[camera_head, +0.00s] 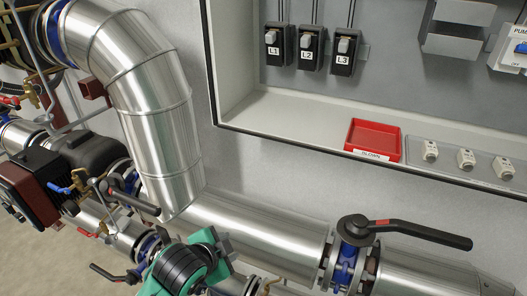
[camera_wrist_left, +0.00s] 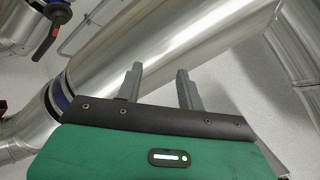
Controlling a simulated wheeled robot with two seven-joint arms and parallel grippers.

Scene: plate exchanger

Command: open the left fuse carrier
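Three black fuse carriers with pale grey grips hang in a row on the back panel of the cabinet in the head view. The left one, L1 (camera_head: 278,47), stands beside L2 (camera_head: 310,50) and L3 (camera_head: 344,53). All three look closed. My left gripper (camera_wrist_left: 159,72) shows two grey fingers set apart with nothing between them in the left wrist view. Its green and black wrist (camera_head: 185,268) shows at the bottom of the head view, below the cabinet and well apart from the carriers. My right gripper is in neither view.
A red tray (camera_head: 373,140) and a plate with three white fuse sockets (camera_head: 466,159) lie on the cabinet's bottom ledge (camera_head: 290,112). Large silver pipes (camera_head: 150,85) fill the left and bottom. A black valve lever (camera_head: 425,235) sticks out below the cabinet.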

